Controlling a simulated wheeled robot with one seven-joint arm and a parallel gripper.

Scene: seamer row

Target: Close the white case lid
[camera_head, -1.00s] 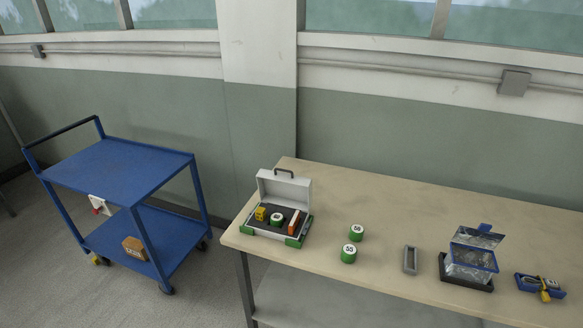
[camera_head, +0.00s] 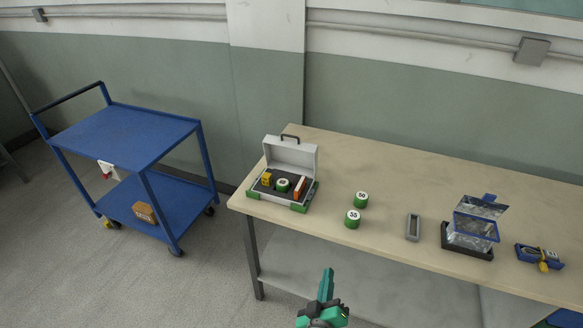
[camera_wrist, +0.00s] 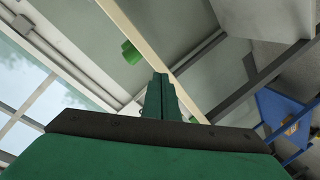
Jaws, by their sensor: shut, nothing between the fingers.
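The white case (camera_head: 281,187) stands at the left end of the table with its lid (camera_head: 290,154) raised upright along the back edge. A dark handle tops the lid. Inside the open case are a yellow piece (camera_head: 266,179), a green round piece (camera_head: 283,185) and an orange-brown piece (camera_head: 300,187). The case has green corners. My gripper (camera_head: 327,277) is in front of the table edge, below and to the right of the case, apart from it. Its green fingers are together and empty, also in the wrist view (camera_wrist: 160,80).
Two green cylinders (camera_head: 352,218) stand right of the case. Farther right are a grey holder (camera_head: 413,227), a clear blue-edged box (camera_head: 472,228) with its lid up, and a blue tray (camera_head: 539,257). A blue cart (camera_head: 124,136) stands left of the table (camera_head: 350,160).

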